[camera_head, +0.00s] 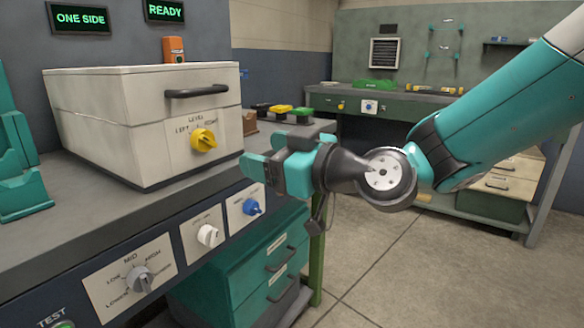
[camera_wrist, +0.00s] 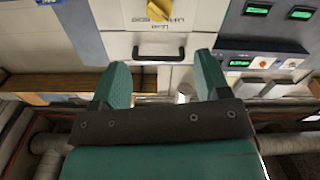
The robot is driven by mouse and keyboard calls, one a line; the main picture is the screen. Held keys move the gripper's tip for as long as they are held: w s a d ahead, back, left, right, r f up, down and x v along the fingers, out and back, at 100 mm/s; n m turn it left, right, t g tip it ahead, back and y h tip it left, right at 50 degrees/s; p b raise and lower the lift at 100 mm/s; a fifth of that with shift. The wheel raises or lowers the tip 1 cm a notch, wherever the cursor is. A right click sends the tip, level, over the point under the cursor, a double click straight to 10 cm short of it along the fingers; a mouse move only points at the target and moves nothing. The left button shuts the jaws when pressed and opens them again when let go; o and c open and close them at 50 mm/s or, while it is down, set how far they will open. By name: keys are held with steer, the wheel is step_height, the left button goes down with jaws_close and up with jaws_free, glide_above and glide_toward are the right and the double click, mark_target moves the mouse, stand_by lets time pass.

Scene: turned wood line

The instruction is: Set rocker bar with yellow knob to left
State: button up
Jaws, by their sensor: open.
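A yellow knob (camera_head: 204,140) sits on a label plate on the front of a white box (camera_head: 90,115). The lettering above it reads LEVEL, with LEFT and a partly unclear word below. Its exact setting is too small to read. In the wrist view the knob (camera_wrist: 158,11) is at the top edge, partly cut off, with the lettering upside down. My gripper (camera_head: 266,154) is open and empty, to the right of the box and apart from the knob. Its fingers also show in the wrist view (camera_wrist: 162,66), with nothing between them.
A black handle (camera_head: 197,91) projects above the knob. Below the bench edge are a grey dial (camera_head: 140,279), a white knob (camera_head: 207,235) and a blue knob (camera_head: 251,207). Coloured buttons (camera_head: 280,109) stand behind my gripper. Floor to the right is clear.

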steer(key=shift+b+v, duration=0.4)
steer(key=shift+v, duration=1.75)
steer(key=shift+s, duration=0.1)
steer(key=s+d+f+m+g+h, duration=0.3)
steer(key=s+d+f+g+h, duration=0.25)
steer(key=s, duration=0.45)
steer(key=s+d+f+m+g+h, duration=0.2)
steer(key=s+d+f+g+h, duration=0.3)
steer(key=s, duration=0.4)
step_height(320, 180, up, 25)
steer(key=p, duration=2.7)
steer(key=shift+s+d+r+m, duration=0.2)
steer(key=shift+s+d+m, duration=0.1)
steer(key=shift+s+m, duration=0.15)
steer(key=shift+g+y, duration=0.25)
